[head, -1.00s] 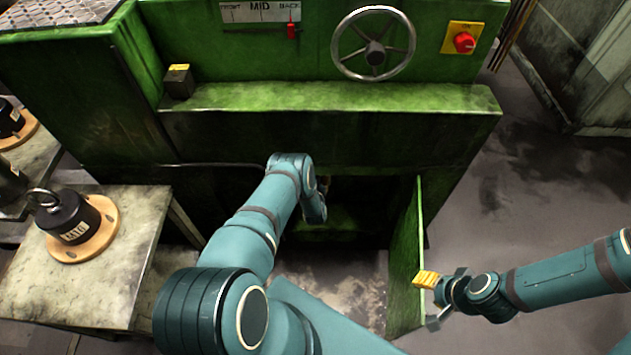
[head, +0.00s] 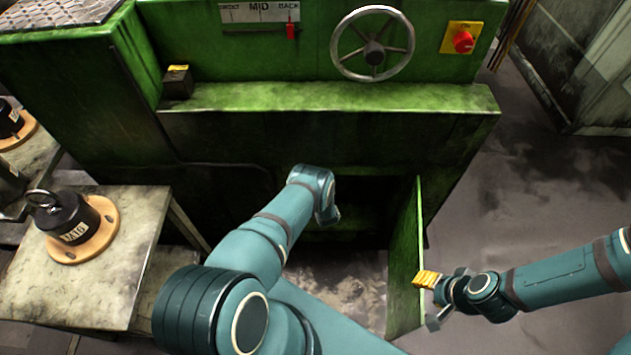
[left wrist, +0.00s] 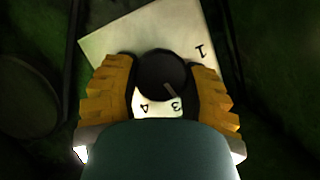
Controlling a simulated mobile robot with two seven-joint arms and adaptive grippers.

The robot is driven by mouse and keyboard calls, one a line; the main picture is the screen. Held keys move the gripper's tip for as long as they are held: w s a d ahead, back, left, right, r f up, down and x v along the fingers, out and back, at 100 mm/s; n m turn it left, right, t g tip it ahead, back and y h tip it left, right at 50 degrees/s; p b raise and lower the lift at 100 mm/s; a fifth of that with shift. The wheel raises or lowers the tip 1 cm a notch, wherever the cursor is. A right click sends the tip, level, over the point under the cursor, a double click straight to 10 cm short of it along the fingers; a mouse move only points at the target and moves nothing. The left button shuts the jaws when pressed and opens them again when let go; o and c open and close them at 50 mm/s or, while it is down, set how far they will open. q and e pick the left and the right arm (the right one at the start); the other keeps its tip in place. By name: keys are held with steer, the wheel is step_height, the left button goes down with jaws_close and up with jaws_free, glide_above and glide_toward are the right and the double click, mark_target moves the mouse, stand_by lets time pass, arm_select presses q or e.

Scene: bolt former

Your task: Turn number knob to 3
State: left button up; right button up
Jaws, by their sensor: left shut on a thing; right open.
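The number knob (left wrist: 160,76) is dark and round in the left wrist view. It sits on a white dial plate (left wrist: 110,45) with the digits 1, 3 and 4 showing. A pale pointer mark on the knob points towards the 3. My left gripper (left wrist: 163,92) is shut on the knob, with a yellow padded finger on each side. In the head view the left arm reaches into the dark opening, and its gripper and the knob are hidden. My right gripper (head: 434,300) is open and empty, beside the open green door.
The green machine (head: 330,97) carries a handwheel (head: 374,53), a red knob on a yellow plate (head: 463,41) and a slider scale (head: 259,12). The green door (head: 405,262) stands open between my arms. A table (head: 100,295) at left holds a black weight (head: 68,219).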

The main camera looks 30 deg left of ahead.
arm_select(q)
steer(key=shift+f+m+y, duration=0.1)
steer(key=shift+m+y, duration=0.4)
steer(key=shift+m, duration=0.3)
steer(key=o, duration=1.2)
steer(key=shift+d, duration=0.1)
steer(key=v, duration=1.2)
steer(key=shift+w, duration=0.15)
